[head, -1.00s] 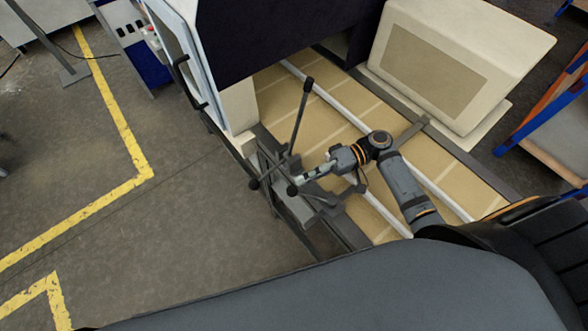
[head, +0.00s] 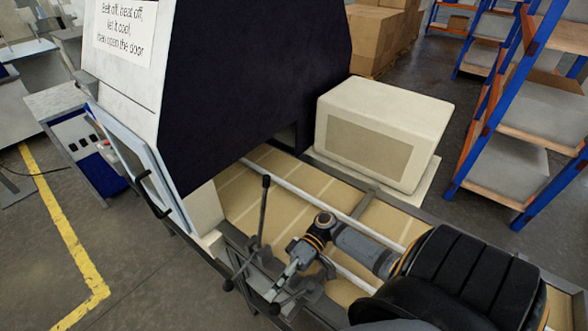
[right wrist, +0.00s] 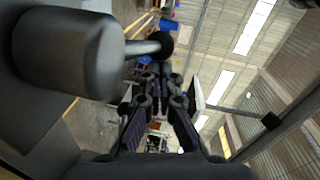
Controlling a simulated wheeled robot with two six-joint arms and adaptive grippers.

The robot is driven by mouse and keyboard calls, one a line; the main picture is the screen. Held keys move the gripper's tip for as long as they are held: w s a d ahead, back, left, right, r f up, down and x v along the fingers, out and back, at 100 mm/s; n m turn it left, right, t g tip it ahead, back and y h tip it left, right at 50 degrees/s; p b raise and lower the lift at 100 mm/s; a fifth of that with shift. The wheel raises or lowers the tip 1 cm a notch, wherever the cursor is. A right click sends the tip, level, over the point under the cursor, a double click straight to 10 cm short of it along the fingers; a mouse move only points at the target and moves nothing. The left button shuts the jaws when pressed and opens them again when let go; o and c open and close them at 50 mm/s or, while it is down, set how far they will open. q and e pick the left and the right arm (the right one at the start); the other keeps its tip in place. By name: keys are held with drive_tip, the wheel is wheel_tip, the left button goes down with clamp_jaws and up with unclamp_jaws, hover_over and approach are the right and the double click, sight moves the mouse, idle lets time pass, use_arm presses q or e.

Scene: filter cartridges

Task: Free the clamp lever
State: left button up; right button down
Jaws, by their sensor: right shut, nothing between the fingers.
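A dark clamp with several rod levers stands at the near end of the machine's bed in the head view. One long lever (head: 263,215) stands upright with a small knob on top. Lower ball-ended handles stick out beside it, one (head: 228,285) at the left and one (head: 274,308) at the front. I cannot tell which one is the clamp lever. My right gripper (head: 275,289) is shut and empty, close above the front ball; contact is unclear. It also shows in the right wrist view (right wrist: 160,74), with a big dark knob (right wrist: 68,52) and its rod close by. My left gripper is out of view.
A cream box (head: 385,130) stands at the bed's far side. Blue and orange shelving (head: 500,130) is at the right.

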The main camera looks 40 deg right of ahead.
idle(0.5)
drive_tip(key=v, duration=1.2)
drive_tip(key=shift+s, duration=0.1)
